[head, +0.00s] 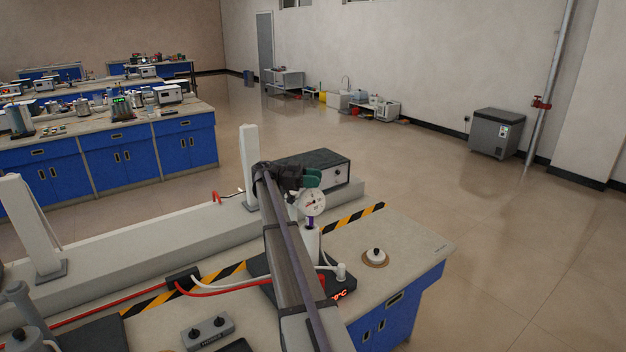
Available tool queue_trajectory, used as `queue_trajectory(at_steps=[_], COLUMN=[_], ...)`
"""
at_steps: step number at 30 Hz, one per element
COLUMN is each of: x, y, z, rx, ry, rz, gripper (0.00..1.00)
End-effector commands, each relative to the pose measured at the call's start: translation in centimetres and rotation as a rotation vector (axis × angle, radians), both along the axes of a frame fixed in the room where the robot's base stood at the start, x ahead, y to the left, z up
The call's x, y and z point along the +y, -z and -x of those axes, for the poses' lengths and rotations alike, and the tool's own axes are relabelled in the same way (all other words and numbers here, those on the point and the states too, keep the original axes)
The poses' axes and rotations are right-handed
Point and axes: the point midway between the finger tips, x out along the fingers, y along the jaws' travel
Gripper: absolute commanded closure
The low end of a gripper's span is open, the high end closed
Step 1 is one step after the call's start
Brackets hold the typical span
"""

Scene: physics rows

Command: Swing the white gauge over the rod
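The white gauge (312,202) is a round dial with a dark needle, facing the camera. It sits just below and to the right of my gripper (308,178). A short purple stem (310,222) shows under the dial, above a pale upright cylinder (312,243) on a black heater base (345,288). The rod is not clearly made out; it may be in or at this cylinder. Green parts show at my gripper's end, close to the gauge's top; whether they touch it I cannot tell. My arm hides part of the base, and the finger opening is too small to read.
A black instrument box (318,168) stands behind the gripper. A white post (249,165) rises to its left. Red and white cables (225,291) run left of the base. The bench's right end is mostly clear.

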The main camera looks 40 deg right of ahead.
Motion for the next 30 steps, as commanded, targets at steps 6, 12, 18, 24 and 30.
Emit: queue_trajectory(at_steps=[6,12,18,24,30], x=[0.0,0.0,0.0,0.0,0.0], y=[0.0,-0.5,-4.0,-8.9,-10.3], z=[0.0,0.0,0.0,0.0,0.0], rx=[0.000,0.000,0.000,0.000,0.000], ry=[-0.001,-0.002,-0.002,-0.001,-0.001], rz=[0.000,0.000,0.000,0.000,0.000], gripper=[0.47,0.47,0.47,0.47,0.47])
